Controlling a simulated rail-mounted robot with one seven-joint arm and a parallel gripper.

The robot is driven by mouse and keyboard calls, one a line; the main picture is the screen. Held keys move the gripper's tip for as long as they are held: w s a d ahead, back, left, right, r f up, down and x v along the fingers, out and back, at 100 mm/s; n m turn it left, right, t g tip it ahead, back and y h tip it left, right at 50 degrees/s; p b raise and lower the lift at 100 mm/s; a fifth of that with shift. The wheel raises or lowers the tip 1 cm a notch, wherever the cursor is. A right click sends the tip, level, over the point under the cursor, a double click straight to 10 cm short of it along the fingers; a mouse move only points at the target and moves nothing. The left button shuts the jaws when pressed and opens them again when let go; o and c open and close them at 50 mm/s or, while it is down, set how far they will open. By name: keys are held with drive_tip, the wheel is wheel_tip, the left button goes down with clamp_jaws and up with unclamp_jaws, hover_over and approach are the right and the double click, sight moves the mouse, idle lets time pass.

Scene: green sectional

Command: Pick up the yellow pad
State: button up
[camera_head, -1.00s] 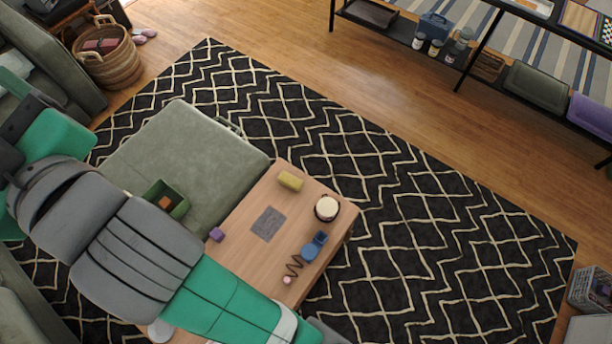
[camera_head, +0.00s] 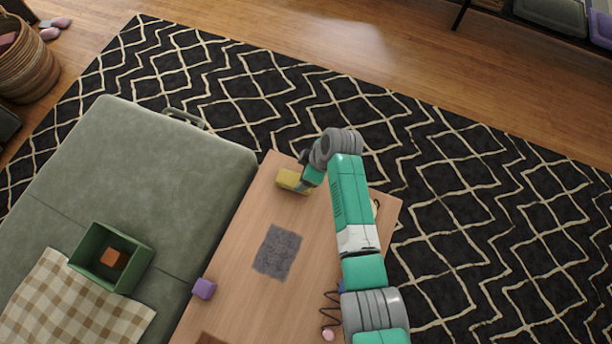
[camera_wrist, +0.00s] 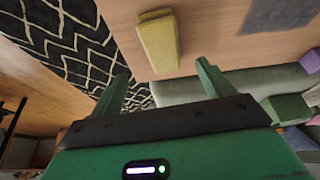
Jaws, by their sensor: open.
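The yellow pad (camera_head: 289,180) is a small block lying on the wooden table near its far edge. It also shows in the wrist view (camera_wrist: 158,40), at the top centre, on the tabletop. My gripper (camera_head: 304,182) is right beside the pad's right end in the head view, where the arm partly hides its fingers. In the wrist view my gripper (camera_wrist: 161,68) has its two green fingers wide apart. The pad appears in line with the gap between them, and nothing is held. I cannot tell whether a finger touches the pad.
On the table (camera_head: 236,285) lie a grey mat (camera_head: 278,251) and a purple block (camera_head: 204,289). A green box (camera_head: 133,277) with an orange block (camera_head: 113,258) stands on the green sofa seat (camera_head: 165,170) at left. My arm hides much of the table's right side.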

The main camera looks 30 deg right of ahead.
sight(296, 180)
drive_tip(key=shift+s+d, duration=0.1)
drive_tip(key=shift+f, duration=0.3)
drive_tip(key=shift+b+x, duration=0.75)
drive_tip(key=shift+x, duration=0.3)
drive_tip(key=b+x, duration=0.3)
drive_tip(key=x, duration=0.2)
drive_tip(key=shift+s+f+b, duration=0.1)
drive_tip(key=shift+s+b, duration=0.1)
drive_tip(key=shift+b, duration=0.15)
drive_tip(key=shift+w+a, duration=0.1)
drive_tip(key=shift+a, duration=0.15)
drive_tip(key=shift+c, duration=0.4)
drive_tip(key=c, duration=1)
